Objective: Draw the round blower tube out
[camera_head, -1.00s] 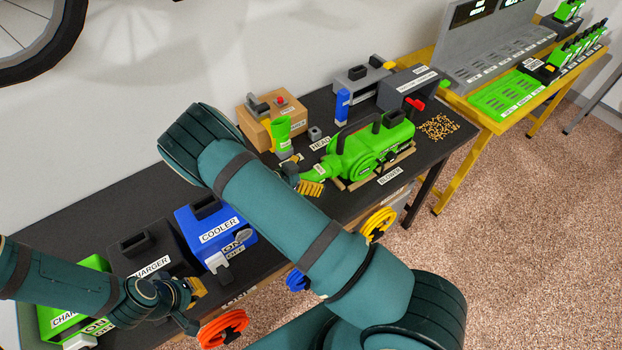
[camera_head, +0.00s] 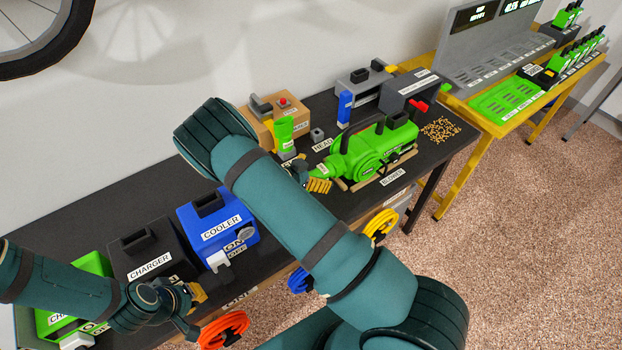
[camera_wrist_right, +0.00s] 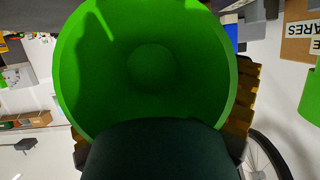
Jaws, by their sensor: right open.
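The green blower (camera_head: 372,152) sits on the dark bench, with a black handle on top. Its green tube end (camera_head: 325,170) points left towards my right gripper. A round green face (camera_wrist_right: 150,70) fills the middle of the right wrist view, with a dark part of my gripper covering its lower side. My right gripper (camera_head: 318,184) is open, and its yellow-brown fingers show on either side of the round face in the wrist view; contact cannot be told. My left gripper (camera_head: 194,296) is in front of the black charger (camera_head: 150,255); its opening cannot be made out.
The blue cooler (camera_head: 218,230) stands left of my right arm. Coiled hoses hang at the bench front.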

